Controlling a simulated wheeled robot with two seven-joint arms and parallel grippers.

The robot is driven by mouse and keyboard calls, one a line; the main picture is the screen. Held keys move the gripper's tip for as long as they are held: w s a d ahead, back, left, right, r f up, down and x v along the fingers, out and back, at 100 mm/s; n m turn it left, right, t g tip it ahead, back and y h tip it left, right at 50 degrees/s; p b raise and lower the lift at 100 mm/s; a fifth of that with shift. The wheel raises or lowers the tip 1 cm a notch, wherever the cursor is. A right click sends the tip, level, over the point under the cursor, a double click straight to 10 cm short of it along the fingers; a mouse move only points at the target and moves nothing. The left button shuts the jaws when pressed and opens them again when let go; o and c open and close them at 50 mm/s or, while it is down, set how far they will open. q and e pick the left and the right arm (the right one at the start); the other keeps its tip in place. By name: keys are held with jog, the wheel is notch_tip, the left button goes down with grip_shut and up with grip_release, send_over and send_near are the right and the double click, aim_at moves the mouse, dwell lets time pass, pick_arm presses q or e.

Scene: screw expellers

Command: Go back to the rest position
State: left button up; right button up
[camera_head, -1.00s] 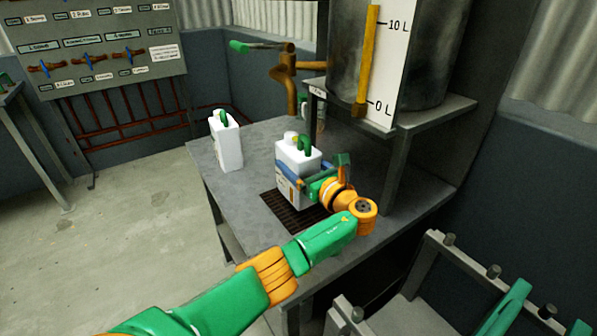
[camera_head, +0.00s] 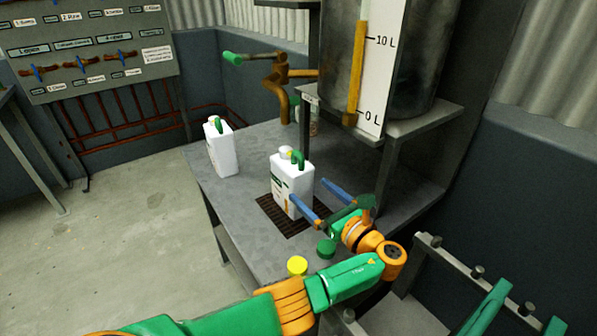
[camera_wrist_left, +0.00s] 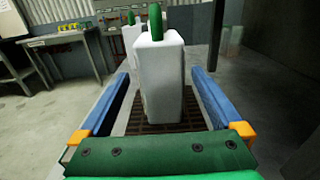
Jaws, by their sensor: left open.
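My left gripper (camera_head: 308,190) is open, with its two blue fingers spread and nothing held between them. A white jug (camera_head: 292,184) with a green handle and pale yellow cap stands upright on a dark grate (camera_head: 268,212) in the table, just beyond the fingertips. In the left wrist view the jug (camera_wrist_left: 160,80) stands ahead, between the lines of the open fingers. A second white jug (camera_head: 221,150) stands upright farther back at the table's left edge. My right gripper is not in view.
A metal tank (camera_head: 425,60) with a level scale stands on a raised shelf behind. A metal frame (camera_head: 455,262) is at lower right. Open floor lies left.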

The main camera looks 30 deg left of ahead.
pick_arm(q)
jog(key=v, duration=0.3)
dwell(0.4)
